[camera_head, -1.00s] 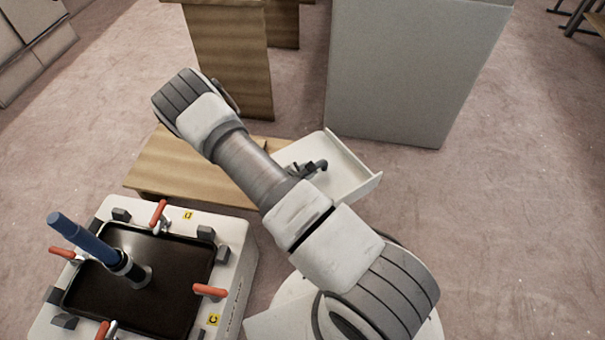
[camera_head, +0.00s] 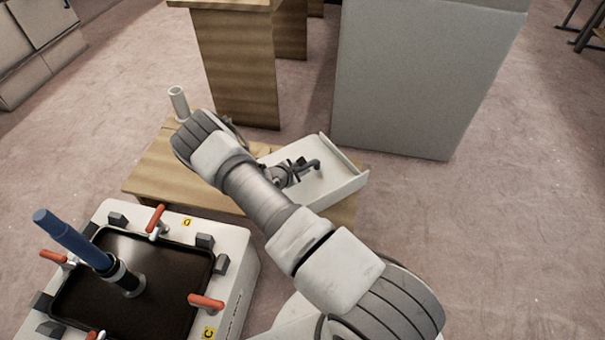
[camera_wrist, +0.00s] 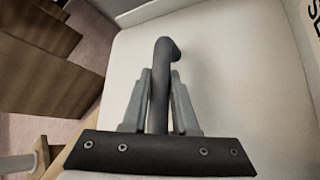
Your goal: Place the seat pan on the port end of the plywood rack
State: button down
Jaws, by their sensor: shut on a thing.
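The white seat pan (camera_head: 335,192), a shallow tray with raised edges, is over the right part of the low plywood rack (camera_head: 150,172) in the head view. My gripper (camera_head: 304,169) is shut on a dark bent handle (camera_wrist: 160,62) on the pan. In the wrist view the two grey fingers of my gripper (camera_wrist: 160,105) close on either side of this handle, and the white pan (camera_wrist: 225,80) fills the background. Whether the pan touches the rack or hangs just above it, I cannot tell. My arm hides the rack's middle.
A pale upright post (camera_head: 179,103) stands at the rack's left end. A grey cabinet (camera_head: 420,80) and a wooden panel (camera_head: 237,70) stand behind. A white box (camera_head: 235,255) with a black tray, red clamps and a blue-handled tool (camera_head: 75,240) is front left. Floor on the right is clear.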

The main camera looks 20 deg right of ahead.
jog(key=shift+f, duration=0.85)
jog(key=shift+f, duration=0.1)
jog(key=c, duration=0.7)
grip_release()
jog(key=shift+f, duration=0.1)
